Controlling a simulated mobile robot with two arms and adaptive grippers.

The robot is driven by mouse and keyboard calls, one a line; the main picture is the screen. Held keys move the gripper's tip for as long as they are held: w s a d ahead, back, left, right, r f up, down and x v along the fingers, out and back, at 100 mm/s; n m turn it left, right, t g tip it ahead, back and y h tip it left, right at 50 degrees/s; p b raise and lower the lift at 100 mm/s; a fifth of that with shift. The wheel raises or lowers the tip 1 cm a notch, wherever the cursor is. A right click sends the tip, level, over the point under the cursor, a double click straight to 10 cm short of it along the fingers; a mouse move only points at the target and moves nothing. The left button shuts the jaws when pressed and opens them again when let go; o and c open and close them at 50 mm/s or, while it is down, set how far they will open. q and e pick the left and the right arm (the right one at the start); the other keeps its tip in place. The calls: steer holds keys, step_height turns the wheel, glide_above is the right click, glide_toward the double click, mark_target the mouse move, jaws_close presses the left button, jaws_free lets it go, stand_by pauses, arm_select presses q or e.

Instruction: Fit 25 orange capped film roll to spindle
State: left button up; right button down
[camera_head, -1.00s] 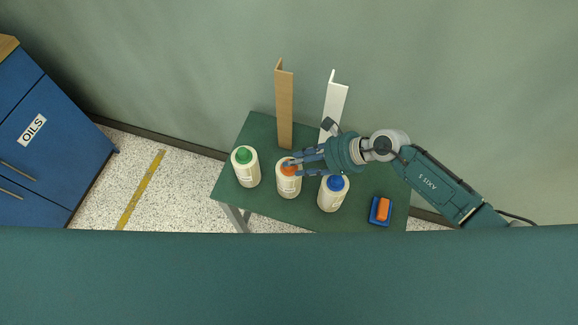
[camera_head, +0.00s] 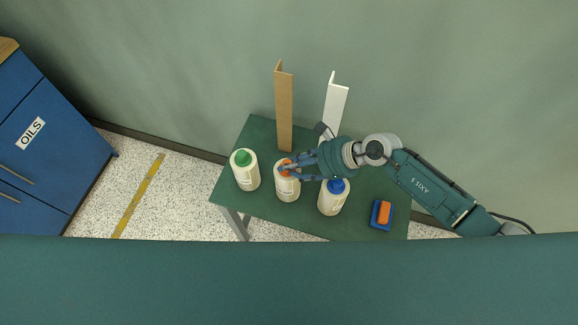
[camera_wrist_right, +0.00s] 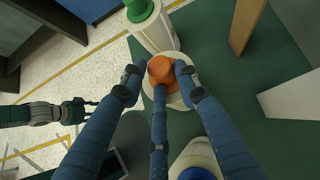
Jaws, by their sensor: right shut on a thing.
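The orange capped film roll (camera_head: 288,188) looks like a cream-white bottle and stands upright in the middle of the green table (camera_head: 260,132). My right gripper (camera_head: 290,171) comes in from the right and is shut on its orange cap. In the right wrist view, the fingers of my right gripper (camera_wrist_right: 160,80) press around the orange cap (camera_wrist_right: 161,69) from several sides. My left gripper (camera_wrist_right: 80,110) shows small at the left of the wrist view, away from the table; its jaw state is unclear. I cannot make out a spindle.
A green capped roll (camera_head: 246,175) stands to the left and a blue capped roll (camera_head: 332,200) close to the right. A blue and orange block (camera_head: 382,214) lies near the right edge. A brown angle piece (camera_head: 284,110) and a white one (camera_head: 334,105) stand at the back.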

steer(key=shift+w+a+r+p, duration=0.15)
steer(key=shift+r+p, duration=0.1)
steer(key=shift+r, duration=0.2)
steer(key=shift+w+d+r+p, duration=0.15)
steer(key=shift+r+p, duration=0.1)
steer(key=shift+r, duration=0.15)
steer(key=shift+s+a+r+p, duration=0.1)
steer(key=shift+r+p, duration=0.8)
steer(key=shift+r, duration=0.25)
steer(key=shift+s+a+r+p, duration=0.1)
steer(key=shift+r+p, duration=0.75)
steer(key=shift+r, duration=0.25)
step_height(320, 180, up, 10)
steer(key=p, duration=0.8)
steer(key=shift+d+r, duration=0.2)
steer(key=shift+r, duration=0.05)
